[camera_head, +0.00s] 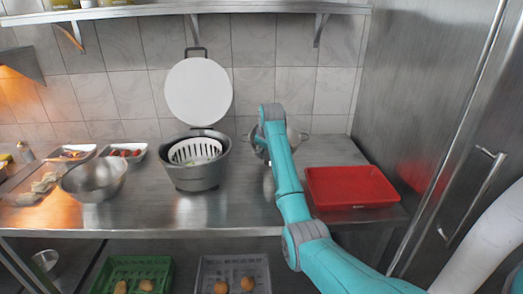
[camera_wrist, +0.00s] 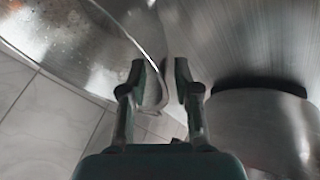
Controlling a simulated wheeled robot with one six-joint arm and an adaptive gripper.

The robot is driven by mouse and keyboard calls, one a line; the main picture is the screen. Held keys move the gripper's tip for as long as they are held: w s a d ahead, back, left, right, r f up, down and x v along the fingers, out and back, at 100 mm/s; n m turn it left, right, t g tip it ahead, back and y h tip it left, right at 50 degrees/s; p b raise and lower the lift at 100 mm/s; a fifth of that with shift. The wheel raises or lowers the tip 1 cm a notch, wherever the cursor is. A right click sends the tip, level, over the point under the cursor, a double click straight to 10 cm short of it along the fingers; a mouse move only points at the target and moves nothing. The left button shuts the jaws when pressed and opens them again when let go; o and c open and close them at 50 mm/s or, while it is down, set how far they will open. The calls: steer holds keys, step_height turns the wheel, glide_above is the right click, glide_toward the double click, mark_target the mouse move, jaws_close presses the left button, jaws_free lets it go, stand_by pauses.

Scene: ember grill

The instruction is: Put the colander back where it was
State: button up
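The colander (camera_head: 257,137) is a shiny metal bowl with side handles, at the back of the counter, partly hidden behind my arm in the head view. In the wrist view its large curved metal wall (camera_wrist: 75,35) fills the upper left, and its rim runs down between my fingers.
A red tray (camera_head: 350,187) stands right of my arm on the steel counter (camera_head: 240,215). A grey pot (camera_head: 198,180) with a white basket and a metal bowl (camera_head: 92,182) stand to the left. A white round board (camera_head: 198,90) leans behind. A shelf (camera_head: 250,8) hangs above.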

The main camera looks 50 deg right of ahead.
steer(key=v, duration=1.2)
steer(key=shift+r, duration=0.2)
